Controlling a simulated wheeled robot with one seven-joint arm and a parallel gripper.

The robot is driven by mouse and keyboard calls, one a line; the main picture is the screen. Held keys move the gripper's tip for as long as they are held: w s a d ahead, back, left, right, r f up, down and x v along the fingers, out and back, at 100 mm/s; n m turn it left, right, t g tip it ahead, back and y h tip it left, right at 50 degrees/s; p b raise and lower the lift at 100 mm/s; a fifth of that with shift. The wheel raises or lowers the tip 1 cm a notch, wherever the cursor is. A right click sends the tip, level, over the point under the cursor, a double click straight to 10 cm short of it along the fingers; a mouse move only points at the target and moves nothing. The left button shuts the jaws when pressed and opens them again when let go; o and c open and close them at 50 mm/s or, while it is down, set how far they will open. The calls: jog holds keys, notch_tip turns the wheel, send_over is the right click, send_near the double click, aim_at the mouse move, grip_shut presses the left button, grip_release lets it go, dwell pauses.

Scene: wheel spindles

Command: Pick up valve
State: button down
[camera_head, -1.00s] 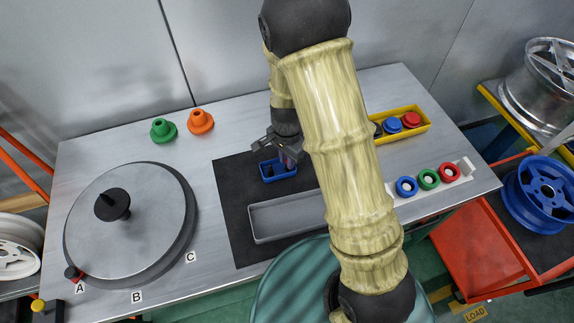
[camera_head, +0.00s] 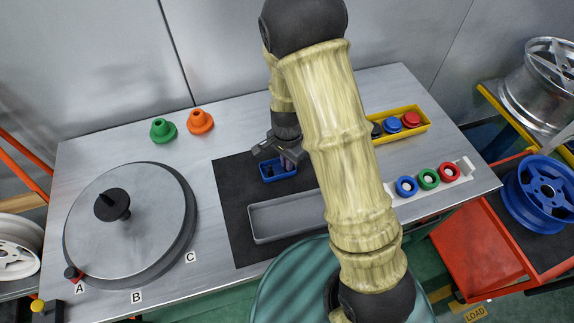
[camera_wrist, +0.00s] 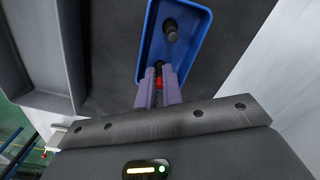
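A small blue tray (camera_head: 279,177) lies on the dark mat, below my gripper (camera_head: 287,163). In the wrist view, the blue tray (camera_wrist: 204,45) holds a dark valve (camera_wrist: 171,31) near its far end. My gripper's two purple fingers (camera_wrist: 159,88) reach down to the tray's near end. They are close together on a second valve (camera_wrist: 159,80), which shows a red part between the fingers and a dark end beyond them. Its lower part is hidden, so I cannot tell whether it touches the tray floor.
A long grey tray (camera_head: 256,236) lies on the mat in front of the blue tray. A dark-rimmed disc (camera_head: 150,235) stands left. A yellow bin (camera_head: 427,124) and a white ring holder (camera_head: 465,168) stand right.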

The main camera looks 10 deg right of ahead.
notch_tip(320, 180, up, 10)
jog(key=shift+p, duration=0.35)
dwell(0.4)
jog(key=shift+w, duration=0.1)
dwell(0.4)
